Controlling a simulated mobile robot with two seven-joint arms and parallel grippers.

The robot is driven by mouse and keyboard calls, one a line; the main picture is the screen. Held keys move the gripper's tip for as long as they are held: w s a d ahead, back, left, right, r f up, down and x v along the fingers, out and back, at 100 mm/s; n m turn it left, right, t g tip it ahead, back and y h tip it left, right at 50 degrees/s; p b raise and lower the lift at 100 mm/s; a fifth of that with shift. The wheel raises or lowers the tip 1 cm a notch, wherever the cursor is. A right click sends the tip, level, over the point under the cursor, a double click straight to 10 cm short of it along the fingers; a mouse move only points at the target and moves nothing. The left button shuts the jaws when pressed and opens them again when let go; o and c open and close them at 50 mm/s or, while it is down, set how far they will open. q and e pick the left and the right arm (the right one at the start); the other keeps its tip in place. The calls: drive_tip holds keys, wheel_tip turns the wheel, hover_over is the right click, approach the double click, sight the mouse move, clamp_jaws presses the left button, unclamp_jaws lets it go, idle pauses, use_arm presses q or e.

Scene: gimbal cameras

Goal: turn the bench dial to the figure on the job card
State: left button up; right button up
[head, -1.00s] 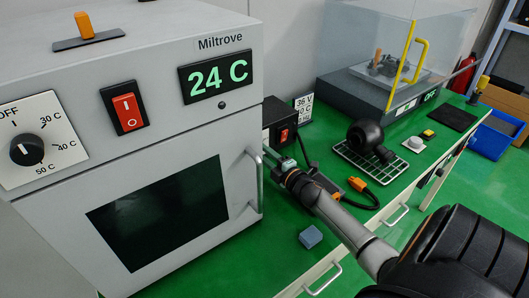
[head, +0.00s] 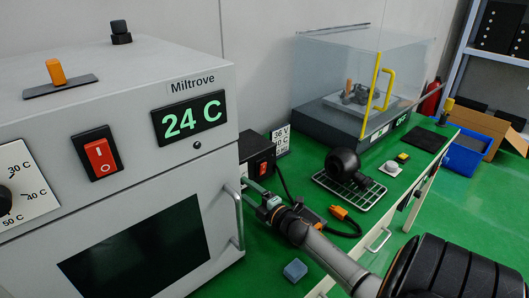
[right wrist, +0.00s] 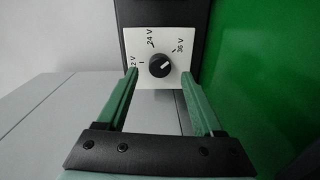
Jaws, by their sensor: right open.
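The bench dial (right wrist: 160,64) is a round black knob on a white plate marked 12 V, 24 V and 36 V, seen in the right wrist view. Its pale mark is too small to tell which figure it points to. The plate is on a black box (head: 252,150) with a red switch; the dial face is hidden in the head view. The job card (head: 281,138) behind the box reads 36 V, with smaller partly hidden lines below. My right gripper (head: 250,187) is open in front of the box; its green fingers (right wrist: 160,92) lie either side of the dial, apart from it.
A grey Miltrove oven (head: 140,75) showing 24 C stands close left, its handle (head: 238,218) near my gripper. A blue block (head: 295,269), an orange-plugged cable (head: 343,218) and a wire rack (head: 350,193) lie on the green bench. A clear-hooded unit (head: 360,85) stands behind.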

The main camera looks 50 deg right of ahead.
drive_tip(key=s, duration=0.7)
drive_tip(key=s+a, duration=0.1)
drive_tip(key=s, duration=0.2)
drive_tip(key=shift+s+r, duration=0.2)
drive_tip(key=shift+s, duration=0.05)
